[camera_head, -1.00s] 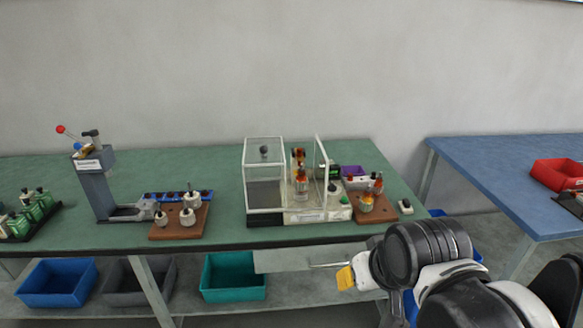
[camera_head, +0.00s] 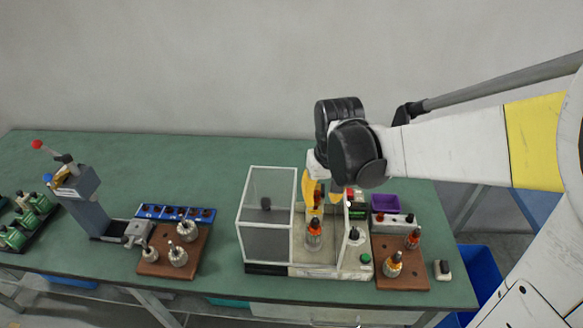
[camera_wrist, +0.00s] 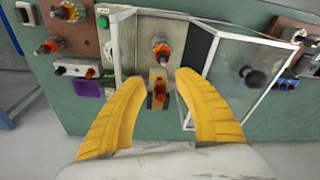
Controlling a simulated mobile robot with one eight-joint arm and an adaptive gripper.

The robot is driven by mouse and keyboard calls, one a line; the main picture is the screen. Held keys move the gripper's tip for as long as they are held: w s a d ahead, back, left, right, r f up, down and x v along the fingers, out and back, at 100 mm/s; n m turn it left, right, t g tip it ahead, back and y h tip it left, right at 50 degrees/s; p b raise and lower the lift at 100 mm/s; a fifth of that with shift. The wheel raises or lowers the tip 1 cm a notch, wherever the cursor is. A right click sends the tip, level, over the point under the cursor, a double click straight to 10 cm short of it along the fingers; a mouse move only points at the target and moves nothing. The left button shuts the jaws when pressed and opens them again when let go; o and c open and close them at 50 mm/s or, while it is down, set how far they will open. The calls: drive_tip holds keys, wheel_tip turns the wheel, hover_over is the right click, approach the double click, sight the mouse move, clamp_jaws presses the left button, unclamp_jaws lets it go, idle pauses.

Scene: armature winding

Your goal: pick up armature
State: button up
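An armature with an orange winding (camera_head: 314,234) stands upright in the winding machine (camera_head: 318,270). It also shows in the wrist view (camera_wrist: 161,52), ahead of my fingers. Two more armatures with orange windings, one nearer (camera_head: 393,264) and one farther (camera_head: 413,239), stand on the right wooden board. Bare armatures (camera_head: 178,256) stand on the left wooden board (camera_head: 152,268). My gripper (camera_wrist: 158,82) is open and empty, its yellow fingers spread above the back of the machine. In the head view my wrist partly hides the machine's back.
A clear guard box (camera_head: 267,202) forms the machine's left side, with a clear panel to its right. A purple bin (camera_head: 385,203) and a white switch box (camera_head: 394,220) lie behind the right board (camera_head: 405,282). A grey press (camera_head: 86,205) stands at left. The table's back left is clear.

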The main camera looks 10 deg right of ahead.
sight(316, 216)
wheel_tip(316, 216, down, 5)
drive_tip(key=shift+w+a+r+b, duration=0.1)
drive_tip(key=shift+w+a+b, duration=0.05)
drive_tip(key=shift+b, duration=0.6)
drive_tip(key=f, duration=0.1)
drive_tip(key=f+b, duration=0.1)
drive_tip(key=f, duration=0.2)
drive_tip(key=shift+w+a+b, duration=0.15)
drive_tip(key=shift+w+b, duration=0.15)
drive_tip(key=shift+b, duration=0.05)
clamp_jaws()
